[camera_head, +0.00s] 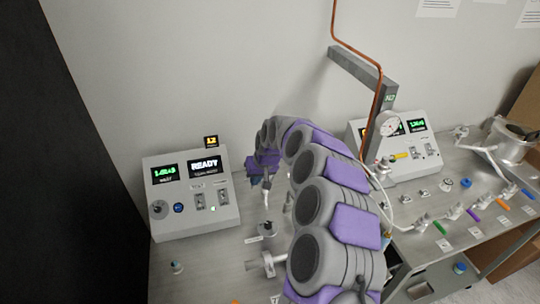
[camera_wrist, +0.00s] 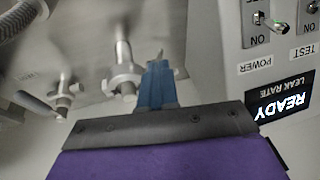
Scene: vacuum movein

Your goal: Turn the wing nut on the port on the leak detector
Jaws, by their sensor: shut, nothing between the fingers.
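The leak detector (camera_head: 190,195) is a grey sloped box at the left of the head view, with a lit READY display. In the wrist view its panel (camera_wrist: 282,65) shows upside down at the right. A metal port with a clamp (camera_wrist: 125,80) stands just left of my gripper (camera_wrist: 159,68) in the wrist view. I cannot clearly make out the wing nut. My gripper has blue fingers, which are shut and empty beside the clamp; I cannot tell whether they touch it. In the head view, my arm largely hides the gripper and the area around it.
A second fitting (camera_wrist: 62,97) stands farther left in the wrist view. In the head view, another clamped fitting (camera_head: 265,263) lies on the metal bench near my arm. A second grey instrument (camera_head: 423,150), a gauge (camera_head: 389,123) and a copper pipe (camera_head: 352,43) stand to the right.

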